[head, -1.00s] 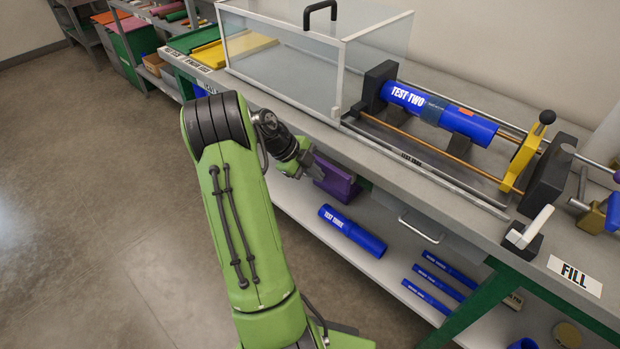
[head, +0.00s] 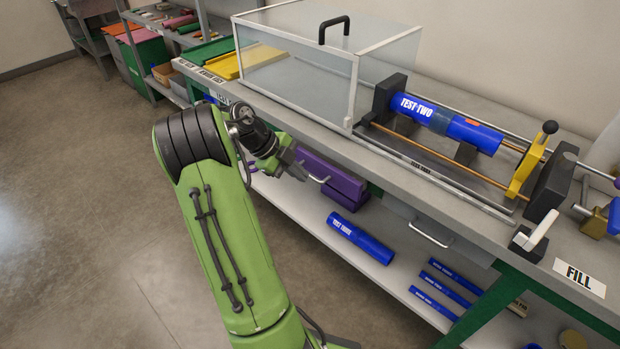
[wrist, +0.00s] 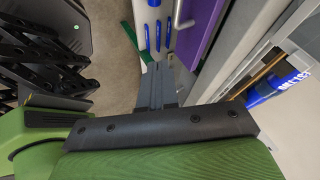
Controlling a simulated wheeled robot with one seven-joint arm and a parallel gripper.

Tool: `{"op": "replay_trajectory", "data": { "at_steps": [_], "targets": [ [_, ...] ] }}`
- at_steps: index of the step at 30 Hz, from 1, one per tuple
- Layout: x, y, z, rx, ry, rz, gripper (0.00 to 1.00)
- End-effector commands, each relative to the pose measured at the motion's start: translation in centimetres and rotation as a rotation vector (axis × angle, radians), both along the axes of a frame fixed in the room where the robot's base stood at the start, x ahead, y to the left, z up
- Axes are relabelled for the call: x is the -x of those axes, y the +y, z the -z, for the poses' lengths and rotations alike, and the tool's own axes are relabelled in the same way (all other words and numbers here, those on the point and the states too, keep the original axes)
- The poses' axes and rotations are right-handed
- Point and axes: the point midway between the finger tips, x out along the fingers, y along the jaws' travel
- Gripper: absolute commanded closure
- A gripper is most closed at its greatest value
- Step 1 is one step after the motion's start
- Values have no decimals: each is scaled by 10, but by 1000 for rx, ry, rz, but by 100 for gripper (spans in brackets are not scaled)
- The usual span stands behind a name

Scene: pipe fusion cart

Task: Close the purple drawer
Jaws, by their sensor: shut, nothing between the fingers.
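The purple drawer (head: 342,181) is under the bench top, partly behind my gripper in the head view. Its pale bar handle (head: 319,180) shows just right of my fingers. How far the drawer stands out is hard to tell. In the wrist view the purple front (wrist: 203,32) is at the upper right, with the handle (wrist: 184,20) on its left side. My gripper (head: 301,173) is shut and empty, in front of the drawer's left part. In the wrist view its fingers (wrist: 157,72) are together, below and left of the purple front, with no clear contact.
A grey drawer with a handle (head: 432,235) is to the right under the bench. A blue tube (head: 360,238) and several thin blue tubes lie on the lower shelf (head: 300,222). A clear box (head: 300,65) stands on the bench. The floor at left is open.

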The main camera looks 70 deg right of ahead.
Motion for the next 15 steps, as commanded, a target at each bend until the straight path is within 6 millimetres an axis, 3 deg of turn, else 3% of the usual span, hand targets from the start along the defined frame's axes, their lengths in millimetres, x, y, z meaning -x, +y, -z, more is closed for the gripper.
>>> {"op": "replay_trajectory", "data": {
  "at_steps": [3,6,8,11,15],
  "targets": [
    [-9,4,-15,0,1,-1,100],
    [-13,7,-12,-27,29,-38,100],
    [-17,10,-1,-96,99,-136,100],
    [-24,21,29,-315,320,-427,100],
    [-29,40,67,-733,711,-880,100]
  ]
}}
